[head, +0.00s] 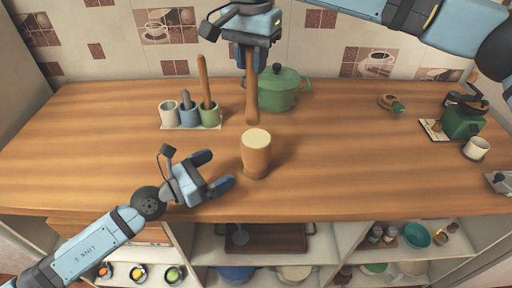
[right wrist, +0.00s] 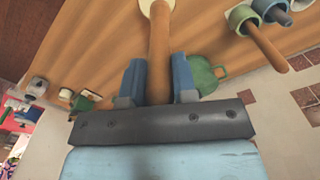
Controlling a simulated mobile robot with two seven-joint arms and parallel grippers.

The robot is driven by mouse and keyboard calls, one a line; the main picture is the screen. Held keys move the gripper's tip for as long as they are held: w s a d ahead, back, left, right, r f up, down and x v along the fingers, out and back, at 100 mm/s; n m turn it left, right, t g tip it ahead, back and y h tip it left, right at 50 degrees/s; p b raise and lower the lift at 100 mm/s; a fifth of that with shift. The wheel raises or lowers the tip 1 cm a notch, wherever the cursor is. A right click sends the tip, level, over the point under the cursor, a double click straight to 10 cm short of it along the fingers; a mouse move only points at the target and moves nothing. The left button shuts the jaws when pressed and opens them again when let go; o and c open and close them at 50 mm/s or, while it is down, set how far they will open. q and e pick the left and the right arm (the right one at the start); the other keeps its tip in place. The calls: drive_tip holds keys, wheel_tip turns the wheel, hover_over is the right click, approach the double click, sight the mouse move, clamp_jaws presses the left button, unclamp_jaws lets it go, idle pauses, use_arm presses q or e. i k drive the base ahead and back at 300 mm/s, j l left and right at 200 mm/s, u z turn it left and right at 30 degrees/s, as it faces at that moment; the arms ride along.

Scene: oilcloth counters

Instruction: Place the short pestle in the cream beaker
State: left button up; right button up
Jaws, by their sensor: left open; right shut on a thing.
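My right gripper (head: 252,66) is shut on a wooden pestle (head: 252,98), which hangs down upright in front of the green pot; the right wrist view shows this pestle (right wrist: 159,50) between the fingers. The cream beaker (head: 168,115) stands at the left end of a small tray, to the left of the held pestle, and looks empty. Beside it, a blue beaker (head: 189,117) holds a short grey stick (head: 185,96), and a green beaker (head: 209,116) holds a long wooden stick (head: 204,80). My left gripper (head: 218,171) is open and empty near the counter's front edge.
A wooden canister with a cream top (head: 257,160) stands mid-counter, right of my left gripper. A green lidded pot (head: 281,92) stands behind the held pestle. A green grinder (head: 463,122) and a cup (head: 476,148) stand far right. The counter's left side is clear.

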sight(173, 123)
drive_tip(key=k+j, duration=0.2)
drive_tip(key=j, duration=0.2)
drive_tip(key=k+j, duration=0.2)
drive_tip(key=j, duration=0.2)
drive_tip(key=k+j, duration=0.2)
drive_tip(key=j, duration=0.2)
